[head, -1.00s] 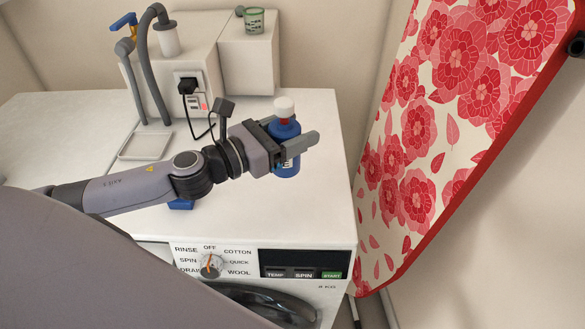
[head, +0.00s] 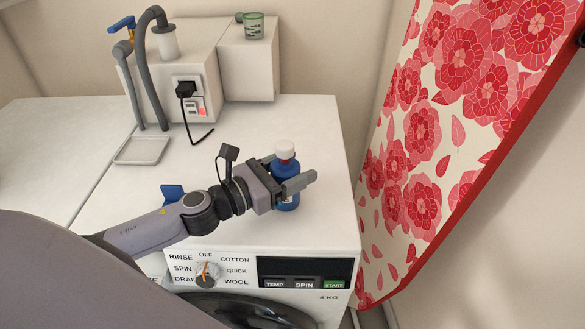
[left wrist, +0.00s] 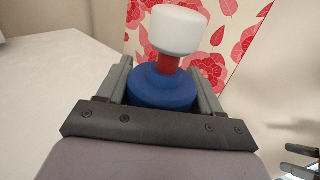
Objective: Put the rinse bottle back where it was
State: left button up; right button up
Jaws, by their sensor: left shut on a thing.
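The rinse bottle (head: 287,172) is blue with a red neck and a white cap. It is upright over the right part of the white washing machine top (head: 225,140). My left gripper (head: 296,184) is shut on the bottle's body. In the left wrist view the bottle (left wrist: 165,85) stands between the two fingers of the gripper (left wrist: 165,88). The fingers and my arm hide part of the body in the head view. I cannot tell whether its base touches the top.
A blue object (head: 172,193) lies on the machine top behind my left arm. A shallow tray (head: 142,151) sits at the back left. A socket with a black plug (head: 187,90) is on the back box. A flowered ironing board (head: 440,130) stands close on the right.

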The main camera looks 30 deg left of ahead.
pick_arm(q)
jog(key=shift+f, duration=0.25)
jog(key=o, duration=1.1)
jog(key=shift+r, duration=0.1)
jog(key=shift+o, duration=0.2)
jog(key=shift+r, duration=0.3)
jog(key=v, duration=0.2)
jog(key=b+v, duration=0.1)
jog(key=v, duration=0.1)
jog(key=b+v, duration=0.1)
jog(key=v, duration=0.2)
jog(key=shift+f, duration=0.3)
jog(key=shift+b+v, duration=0.45)
jog(key=shift+v, duration=0.75)
jog(key=shift+b+v, duration=0.3)
jog(key=shift+v, duration=1)
jog(key=shift+r, duration=0.15)
